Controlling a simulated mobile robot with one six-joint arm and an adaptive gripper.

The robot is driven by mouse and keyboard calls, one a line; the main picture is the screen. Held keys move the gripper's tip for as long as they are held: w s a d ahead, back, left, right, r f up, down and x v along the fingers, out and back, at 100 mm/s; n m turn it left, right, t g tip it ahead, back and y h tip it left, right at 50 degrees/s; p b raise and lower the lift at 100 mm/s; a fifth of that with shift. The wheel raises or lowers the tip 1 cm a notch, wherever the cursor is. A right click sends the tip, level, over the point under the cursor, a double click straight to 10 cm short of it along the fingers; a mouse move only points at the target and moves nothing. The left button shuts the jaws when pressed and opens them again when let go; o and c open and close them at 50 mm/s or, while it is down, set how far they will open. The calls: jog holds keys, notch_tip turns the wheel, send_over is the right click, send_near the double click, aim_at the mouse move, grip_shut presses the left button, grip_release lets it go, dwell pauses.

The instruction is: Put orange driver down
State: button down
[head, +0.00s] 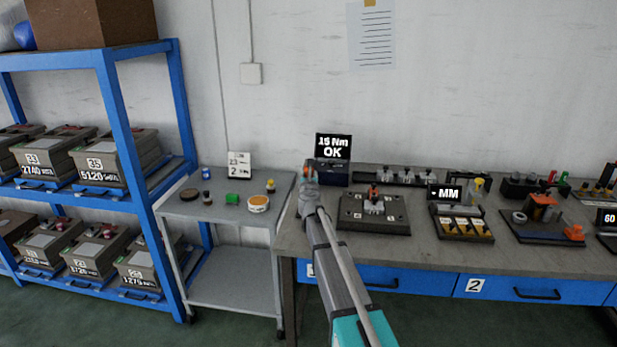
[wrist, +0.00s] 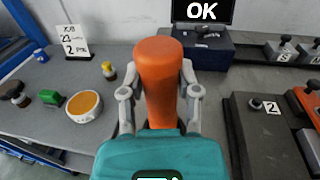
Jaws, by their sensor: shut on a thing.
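The orange driver (wrist: 158,80) is upright between the two fingers of my gripper (wrist: 160,95) in the wrist view. The fingers are shut on its body from both sides. In the head view my gripper (head: 308,180) is over the left end of the workbench, near the blue box with the "15 Nm OK" display (head: 333,147). Only a small orange part of the driver shows there. The driver's lower end is hidden, so I cannot tell whether it touches anything.
A grey side table (head: 190,212) on the left holds a round orange-topped tin (head: 258,203), a green block (head: 232,199) and small items. A dark fixture plate (head: 374,214) lies right of my gripper. Further right stand a tray (head: 462,223) and another fixture (head: 540,217). A blue shelf (head: 118,115) holds several batteries.

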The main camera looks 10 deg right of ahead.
jog(key=shift+f, duration=0.15)
jog(key=shift+c, duration=1.6)
grip_release()
jog(key=shift+s+r, duration=0.1)
jog(key=shift+r, duration=0.1)
jog(key=s+a, duration=0.2)
jog(key=s, duration=0.9)
jog(key=shift+s, duration=0.35)
